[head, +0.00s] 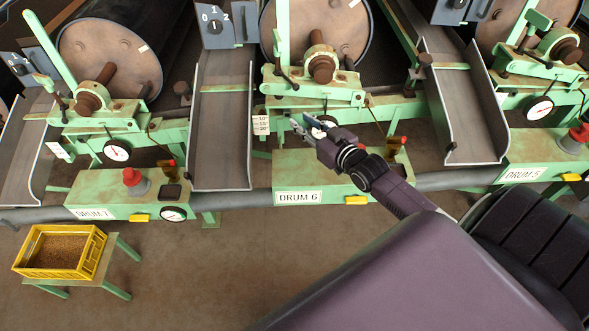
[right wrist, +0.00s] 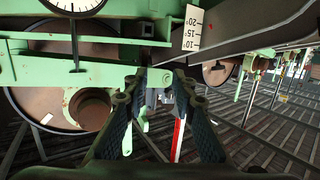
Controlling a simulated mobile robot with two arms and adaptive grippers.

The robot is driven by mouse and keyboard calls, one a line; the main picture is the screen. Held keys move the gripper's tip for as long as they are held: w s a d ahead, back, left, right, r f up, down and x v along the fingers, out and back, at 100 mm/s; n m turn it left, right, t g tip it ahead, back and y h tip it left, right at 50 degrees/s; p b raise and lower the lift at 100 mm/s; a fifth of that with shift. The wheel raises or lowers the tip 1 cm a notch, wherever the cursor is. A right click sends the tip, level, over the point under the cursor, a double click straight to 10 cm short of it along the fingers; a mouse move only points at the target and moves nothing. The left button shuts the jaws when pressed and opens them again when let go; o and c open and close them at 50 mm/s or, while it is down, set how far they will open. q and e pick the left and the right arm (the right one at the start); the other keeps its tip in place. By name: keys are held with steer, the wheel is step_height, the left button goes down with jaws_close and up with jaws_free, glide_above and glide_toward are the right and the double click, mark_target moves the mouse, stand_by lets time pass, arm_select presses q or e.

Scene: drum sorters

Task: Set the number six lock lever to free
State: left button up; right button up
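The number six machine stands in the middle of the head view, above its DRUM 6 sign (head: 298,197). A long light-green lever (head: 283,38) rises at its left side, and a small black-ended lever (head: 288,78) sits lower. I cannot tell which is the lock lever, and no free mark is readable. My right gripper (head: 306,124) is at the front of this machine, just right of the angle scale (head: 261,125). The right wrist view shows its two fingers (right wrist: 155,82) apart, with green frame parts beyond and between them. I see nothing held. My left gripper is out of view.
The DRUM 7 machine (head: 110,198) stands left and DRUM 5 (head: 545,165) right. Grey chutes (head: 222,120) (head: 462,110) flank the middle machine. A yellow crate (head: 98,250) of grain stands lower left. A red-and-white strip (right wrist: 179,135) shows in the wrist view.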

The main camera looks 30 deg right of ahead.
steer(key=s+a+f+g, duration=0.2)
steer(key=s+a+f, duration=0.2)
steer(key=f, duration=0.3)
steer(key=s+a+f+g, duration=0.3)
steer(key=s+a+f, duration=0.2)
steer(key=s+f, duration=0.1)
steer(key=shift+a+f+n+g+y, duration=0.3)
steer(key=shift+f+n, duration=0.1)
steer(key=shift+f, duration=0.35)
steer(key=shift+c, duration=0.5)
